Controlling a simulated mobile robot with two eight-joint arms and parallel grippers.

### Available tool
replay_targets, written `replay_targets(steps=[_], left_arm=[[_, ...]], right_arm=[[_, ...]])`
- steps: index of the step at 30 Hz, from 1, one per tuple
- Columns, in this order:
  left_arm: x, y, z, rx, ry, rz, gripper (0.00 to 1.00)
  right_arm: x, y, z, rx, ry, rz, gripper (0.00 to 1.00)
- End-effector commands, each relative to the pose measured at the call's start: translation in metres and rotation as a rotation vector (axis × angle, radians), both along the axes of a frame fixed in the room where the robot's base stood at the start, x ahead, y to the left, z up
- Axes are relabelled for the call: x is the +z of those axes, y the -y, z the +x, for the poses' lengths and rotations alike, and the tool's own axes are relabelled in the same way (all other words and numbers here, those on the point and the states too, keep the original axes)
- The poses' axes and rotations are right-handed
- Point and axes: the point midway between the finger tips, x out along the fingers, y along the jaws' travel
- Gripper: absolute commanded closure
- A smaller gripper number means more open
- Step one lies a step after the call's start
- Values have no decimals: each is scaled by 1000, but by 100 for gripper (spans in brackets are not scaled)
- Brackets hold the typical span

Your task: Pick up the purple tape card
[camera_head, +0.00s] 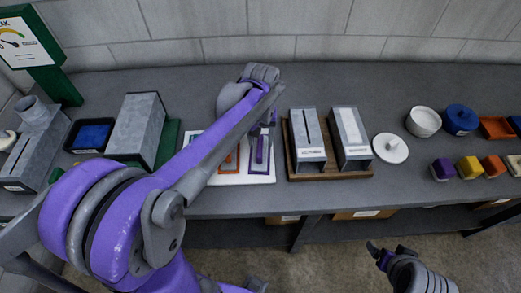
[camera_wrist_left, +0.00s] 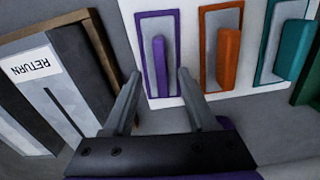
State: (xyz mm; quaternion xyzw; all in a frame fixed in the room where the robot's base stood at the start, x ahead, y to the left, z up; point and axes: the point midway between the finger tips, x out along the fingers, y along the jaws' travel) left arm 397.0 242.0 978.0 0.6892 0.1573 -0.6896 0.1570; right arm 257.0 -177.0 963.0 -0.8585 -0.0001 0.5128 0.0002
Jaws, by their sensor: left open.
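The purple tape card (camera_wrist_left: 160,65) stands in a purple-outlined slot on a white board (camera_wrist_left: 187,90), beside an orange card (camera_wrist_left: 228,58) and a teal card (camera_wrist_left: 291,50). My left gripper (camera_wrist_left: 158,76) is open in the left wrist view, with a fingertip to either side of the purple card's lower part; I cannot tell how far above it they are. In the head view my left arm hides much of the board (camera_head: 228,181), and my left gripper (camera_head: 264,150) is over its right side. My right gripper (camera_head: 379,252) is low at the right, in front of the bench.
A wooden base (camera_head: 330,175) with two grey slotted boxes stands right of the board; one reads RETURN (camera_wrist_left: 34,66). A white lid (camera_head: 390,149), round containers and coloured blocks stand farther right. A grey box (camera_head: 138,128) and a blue-filled tray (camera_head: 70,141) are at left.

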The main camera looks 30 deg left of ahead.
Motion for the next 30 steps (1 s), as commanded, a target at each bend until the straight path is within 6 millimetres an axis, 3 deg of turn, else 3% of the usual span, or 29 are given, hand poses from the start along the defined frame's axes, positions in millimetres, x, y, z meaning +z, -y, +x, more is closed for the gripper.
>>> replay_targets(steps=[7,16,26,30], left_arm=[[-35,-3,3,0,0,0,43],[-41,-2,3,0,0,0,43],[-40,-2,3,0,0,0,100],[-40,-2,3,0,0,0,100]], right_arm=[[0,0,0,0,0,0,13],[0,0,0,0,0,0,13],[0,0,0,0,0,0,13],[0,0,0,0,0,0,13]])
